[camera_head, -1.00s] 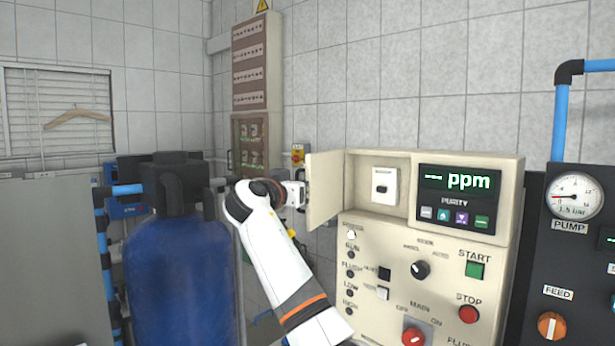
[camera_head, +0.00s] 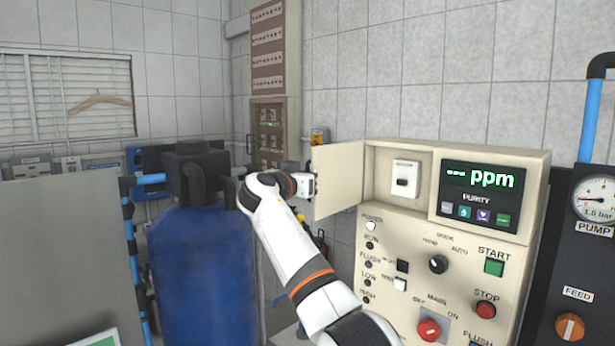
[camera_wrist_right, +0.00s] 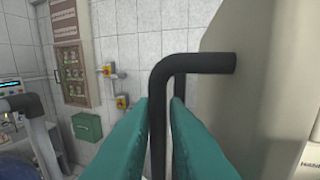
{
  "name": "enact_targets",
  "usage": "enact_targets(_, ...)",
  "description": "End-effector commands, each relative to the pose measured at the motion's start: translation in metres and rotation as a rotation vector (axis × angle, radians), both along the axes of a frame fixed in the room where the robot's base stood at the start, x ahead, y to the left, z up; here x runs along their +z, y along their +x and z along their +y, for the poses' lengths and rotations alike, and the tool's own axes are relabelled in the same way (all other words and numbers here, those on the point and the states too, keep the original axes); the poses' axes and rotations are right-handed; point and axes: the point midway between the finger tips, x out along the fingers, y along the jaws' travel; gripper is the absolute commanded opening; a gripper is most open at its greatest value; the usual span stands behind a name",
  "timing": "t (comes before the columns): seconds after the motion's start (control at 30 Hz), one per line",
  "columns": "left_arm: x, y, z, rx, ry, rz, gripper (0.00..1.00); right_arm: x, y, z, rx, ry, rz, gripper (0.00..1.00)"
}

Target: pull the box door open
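The box door (camera_head: 338,180) is a cream panel on the upper left of the control box (camera_head: 400,225). It stands swung open to the left, and the recess behind it shows a white switch plate (camera_head: 405,180). My right gripper (camera_head: 312,185) is at the door's outer side by its free edge. In the right wrist view, the teal fingers of my right gripper (camera_wrist_right: 160,105) lie on both sides of the black door handle (camera_wrist_right: 195,62) and look shut on its vertical bar. The door's outer face (camera_wrist_right: 240,110) fills the right there. My left gripper is not in view.
A blue tank (camera_head: 205,270) stands left of my right arm. A pump panel (camera_head: 590,260) with a gauge and blue pipe is at the right. A grey panel (camera_head: 65,250) is at the left. A brown cabinet (camera_head: 268,130) is on the back wall.

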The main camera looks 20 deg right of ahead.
Motion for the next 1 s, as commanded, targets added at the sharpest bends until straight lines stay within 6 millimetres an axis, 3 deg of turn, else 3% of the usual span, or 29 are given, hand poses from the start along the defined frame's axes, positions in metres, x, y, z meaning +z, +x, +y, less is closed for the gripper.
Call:
enact_targets(0.37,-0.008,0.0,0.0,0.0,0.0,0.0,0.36,-0.003,-0.005,0.007,0.001,0.0,-0.001,0.13)
enact_targets(0.7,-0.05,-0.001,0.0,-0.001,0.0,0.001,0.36,-0.006,-0.048,0.059,0.004,0.001,-0.003,0.13)
enact_targets(1.0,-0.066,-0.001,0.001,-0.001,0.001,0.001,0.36,-0.002,-0.074,0.089,0.001,0.0,0.0,0.13)
